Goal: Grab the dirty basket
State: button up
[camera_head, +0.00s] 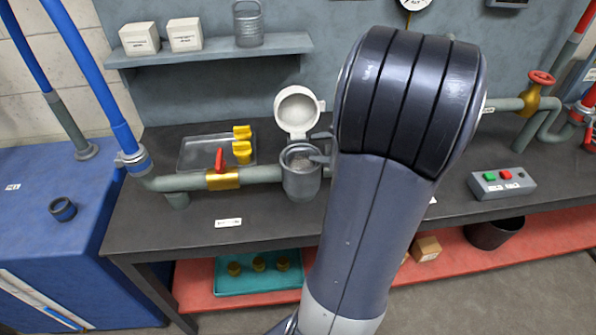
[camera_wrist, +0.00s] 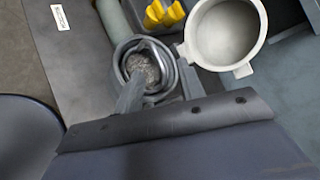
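The dirty basket (camera_head: 300,160) sits inside the round grey strainer housing (camera_head: 301,186) on the bench pipe, with brownish-grey mesh contents showing. The housing's pale round lid (camera_head: 298,110) stands open behind it. In the wrist view, the basket (camera_wrist: 143,68) lies inside the housing's ring, and the lid (camera_wrist: 226,32) is at its right. My gripper (camera_head: 314,147) is at the right side of the housing, its two fingers spread apart. In the wrist view, one finger reaches over the near rim to the basket. Whether it touches is unclear. My arm hides the area right of the housing.
A metal basket (camera_head: 248,24) and two white boxes (camera_head: 163,37) stand on the wall shelf. A red-handled valve (camera_head: 221,170) is left of the housing. A button box (camera_head: 502,184) sits right.

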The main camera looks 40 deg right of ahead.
aim_at(302, 149)
jog(key=shift+f+p+x, duration=0.2)
jog(key=shift+p+x, duration=0.1)
jog(key=shift+x, duration=3.2)
jog(key=shift+s, duration=0.15)
jog(key=shift+c, duration=0.3)
grip_shut()
jog(key=shift+s+a+f, duration=0.1)
jog(key=shift+a+f, duration=0.05)
